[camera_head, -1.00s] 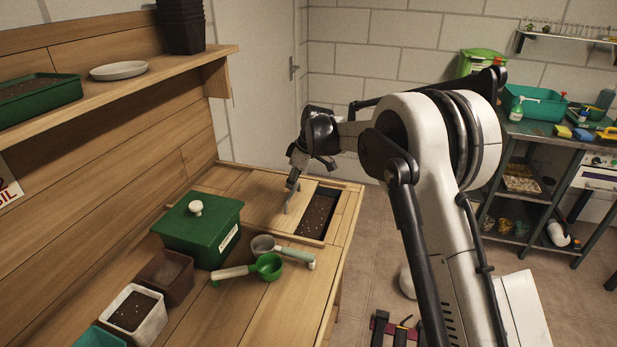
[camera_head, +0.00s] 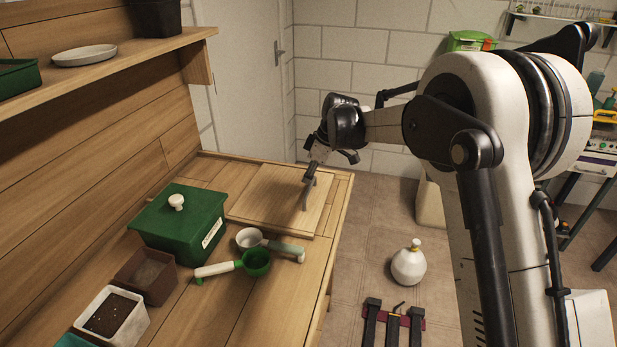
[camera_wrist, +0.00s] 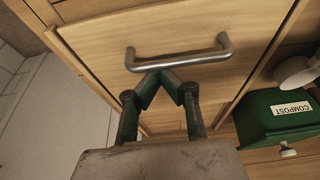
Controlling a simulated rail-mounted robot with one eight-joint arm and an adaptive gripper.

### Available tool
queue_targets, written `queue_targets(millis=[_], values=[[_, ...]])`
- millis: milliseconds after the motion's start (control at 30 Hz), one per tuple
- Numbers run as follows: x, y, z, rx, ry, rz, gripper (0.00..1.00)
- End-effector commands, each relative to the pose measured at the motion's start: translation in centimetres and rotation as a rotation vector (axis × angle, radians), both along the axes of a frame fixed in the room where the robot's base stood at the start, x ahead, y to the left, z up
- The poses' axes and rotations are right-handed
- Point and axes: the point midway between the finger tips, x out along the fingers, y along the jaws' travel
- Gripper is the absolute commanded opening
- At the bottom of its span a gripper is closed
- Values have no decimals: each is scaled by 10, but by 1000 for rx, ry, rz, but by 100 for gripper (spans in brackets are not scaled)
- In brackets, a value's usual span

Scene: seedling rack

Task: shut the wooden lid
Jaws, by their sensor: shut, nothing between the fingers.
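The wooden lid (camera_head: 268,196) lies flat in the bench top, and no dark soil shows beside it now. Its metal bar handle (camera_wrist: 180,58) stands near the lid's right side in the head view. My gripper (camera_head: 308,182) is at the handle, and in the wrist view my gripper (camera_wrist: 160,72) has its fingertips together just beside the bar. The fingers are shut with nothing between them. I cannot tell whether the tips touch the handle.
A green lidded compost box (camera_head: 182,222) stands left of the lid. A grey scoop (camera_head: 262,239) and a green scoop (camera_head: 246,263) lie in front. A brown pot (camera_head: 147,275) and a white pot (camera_head: 110,313) stand nearer.

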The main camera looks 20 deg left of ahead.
Motion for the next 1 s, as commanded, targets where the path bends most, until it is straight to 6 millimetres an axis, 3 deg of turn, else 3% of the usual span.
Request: queue_targets(millis=[167,400,700,1000], values=[[0,1,-1,-9,3,-3,0],[3,38,7,-4,1,-5,0],[3,13,68,-2,1,-7,0],[3,2,98,-2,1,-8,0]])
